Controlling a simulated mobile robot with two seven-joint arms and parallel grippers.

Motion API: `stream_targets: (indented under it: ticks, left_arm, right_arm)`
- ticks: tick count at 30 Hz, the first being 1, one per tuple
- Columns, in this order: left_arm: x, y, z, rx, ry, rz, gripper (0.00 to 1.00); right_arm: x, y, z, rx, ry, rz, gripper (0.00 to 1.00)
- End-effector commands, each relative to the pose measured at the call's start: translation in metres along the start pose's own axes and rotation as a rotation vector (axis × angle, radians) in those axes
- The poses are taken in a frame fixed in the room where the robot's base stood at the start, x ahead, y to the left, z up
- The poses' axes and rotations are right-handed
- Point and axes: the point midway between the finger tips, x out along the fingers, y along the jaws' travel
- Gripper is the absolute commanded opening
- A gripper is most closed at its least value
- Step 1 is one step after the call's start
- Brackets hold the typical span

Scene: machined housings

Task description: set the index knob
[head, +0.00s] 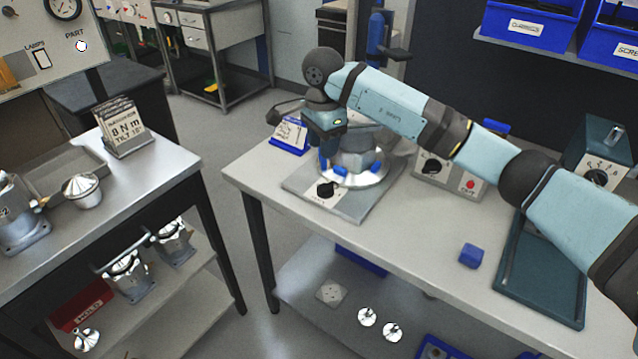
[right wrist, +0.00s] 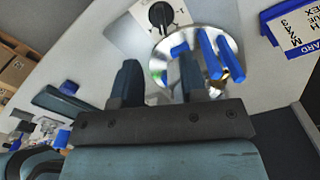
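In the right wrist view the same knob (right wrist: 160,15) is at the top, beyond the fingertips. A round shiny plate (head: 372,180) with blue clamps stands just behind it; the plate also shows in the right wrist view (right wrist: 226,43). My right gripper (head: 330,150) hangs over the fixture, pointing down. Its fingers (right wrist: 158,64) are apart with nothing held, clear of the knob. My left gripper is not in view.
A control box (head: 448,178) with another black knob and a red button stands right of the fixture. A blue-framed card (head: 290,134) stands behind it. A blue block (head: 471,255) and dark green tray (head: 541,270) lie farther right. The bench's front left is bare.

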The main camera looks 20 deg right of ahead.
Motion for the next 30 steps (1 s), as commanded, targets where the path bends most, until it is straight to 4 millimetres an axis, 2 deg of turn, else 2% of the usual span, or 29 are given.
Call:
stream_targets:
  ticks: [1,9,15,21,29,30]
  left_arm:
    - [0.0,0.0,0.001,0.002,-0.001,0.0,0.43]
    - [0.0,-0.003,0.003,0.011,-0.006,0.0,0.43]
    - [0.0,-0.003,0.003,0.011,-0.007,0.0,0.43]
    - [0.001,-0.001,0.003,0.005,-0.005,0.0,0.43]
    - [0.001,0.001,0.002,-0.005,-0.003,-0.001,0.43]
    - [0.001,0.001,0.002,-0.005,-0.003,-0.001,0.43]
  right_arm:
    - [0.012,0.001,0.001,0.001,-0.003,0.003,0.39]
    - [0.07,0.001,0.002,0.0,-0.005,0.002,0.39]
    - [0.1,0.0,0.002,0.001,-0.005,0.0,0.39]
    - [0.112,0.0,0.002,-0.001,-0.004,-0.001,0.39]
    - [0.113,0.0,0.002,0.0,-0.004,-0.002,0.39]
    - [0.113,0.0,0.002,0.0,-0.004,-0.002,0.32]
